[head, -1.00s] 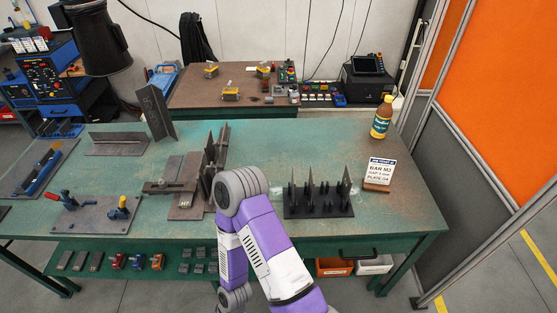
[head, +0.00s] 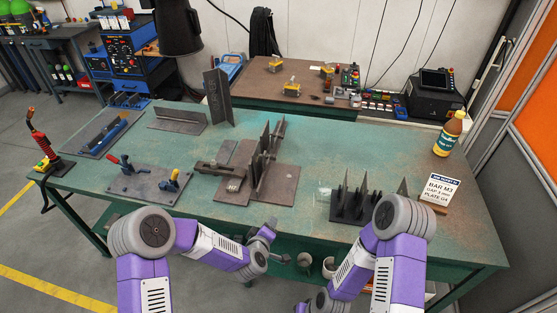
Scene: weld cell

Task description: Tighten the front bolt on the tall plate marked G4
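Dark tall plates (head: 264,152) stand upright on a flat steel base (head: 277,185) in the middle of the green table; a clamp-like bar (head: 217,167) lies at their left. A small pale mark shows on the base, too small to read. I cannot make out a G4 mark or the front bolt. Another tall dark angle piece (head: 217,97) stands behind, with unreadable marks. My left gripper (head: 266,236) is at the table's front edge, below and apart from the plates; its fingers are too small to judge. My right forearm points down at the bottom; its gripper does not show.
A black rack of thin plates (head: 352,206) stands at the right, partly behind my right arm. A card (head: 439,188) reads BAR M3, PLATE G4. A bottle (head: 449,134) stands behind it. Toggle clamps (head: 173,180) sit on a plate at left. The table's right middle is clear.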

